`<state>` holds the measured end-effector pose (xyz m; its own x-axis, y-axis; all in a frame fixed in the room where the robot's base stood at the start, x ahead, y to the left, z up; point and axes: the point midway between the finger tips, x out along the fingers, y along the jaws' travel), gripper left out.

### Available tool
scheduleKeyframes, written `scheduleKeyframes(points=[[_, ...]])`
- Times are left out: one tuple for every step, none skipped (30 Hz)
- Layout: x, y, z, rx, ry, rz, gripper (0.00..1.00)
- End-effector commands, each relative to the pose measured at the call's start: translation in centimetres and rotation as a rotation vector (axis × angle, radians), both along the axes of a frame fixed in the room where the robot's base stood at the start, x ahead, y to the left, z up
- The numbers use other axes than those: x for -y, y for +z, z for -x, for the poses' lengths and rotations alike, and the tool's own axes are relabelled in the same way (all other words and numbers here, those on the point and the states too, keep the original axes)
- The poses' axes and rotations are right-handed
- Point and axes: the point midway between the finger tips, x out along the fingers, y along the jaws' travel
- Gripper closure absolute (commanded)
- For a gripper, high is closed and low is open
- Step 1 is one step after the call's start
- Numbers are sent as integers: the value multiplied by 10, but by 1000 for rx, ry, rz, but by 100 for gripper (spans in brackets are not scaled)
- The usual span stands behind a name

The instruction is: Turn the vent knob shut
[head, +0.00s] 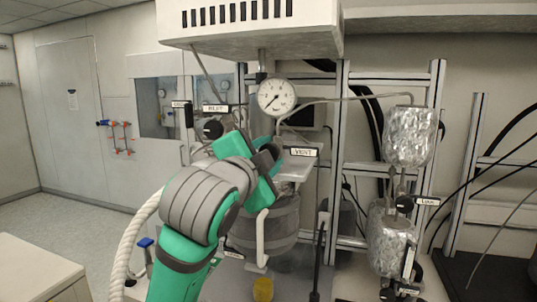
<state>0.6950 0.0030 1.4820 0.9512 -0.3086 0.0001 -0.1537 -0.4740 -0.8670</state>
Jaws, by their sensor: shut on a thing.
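My green and grey arm reaches up from the bottom to the reactor's valve area in the middle of the head view. My gripper (271,154) is at the left of the VENT label (303,152), just below the pressure gauge (276,97). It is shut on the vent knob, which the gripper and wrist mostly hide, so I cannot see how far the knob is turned. The white gauge has a dark needle pointing to the lower left.
A black knob (212,129) sits below the INLET label (215,108), close to my wrist on the left. The grey reactor vessel (280,222) is below. Foil-wrapped vessels (409,137) stand at right, and a yellow-capped item (262,289) is at the bottom.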

Motion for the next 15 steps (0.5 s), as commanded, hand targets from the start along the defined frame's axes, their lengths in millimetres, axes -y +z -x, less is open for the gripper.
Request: scheduleKeyframes(points=[[0, 0, 0, 14, 2, -45, 88], [-1, 0, 0, 22, 2, -72, 88], [-1, 0, 0, 34, 2, -108, 88], [0, 0, 0, 43, 1, -134, 88], [0, 0, 0, 51, 0, -161, 88], [0, 0, 0, 63, 0, -197, 88], [-1, 0, 0, 71, 1, -224, 88], [-1, -1, 0, 79, 1, -251, 88], [0, 0, 0, 90, 0, -285, 88], [0, 0, 0, 99, 0, -310, 88], [0, 0, 0, 108, 1, -335, 88], [-1, 0, 0, 118, 2, -367, 88], [0, 0, 0, 124, 1, -390, 88], [0, 0, 0, 133, 0, -413, 88], [0, 0, 0, 141, 0, -441, 88]])
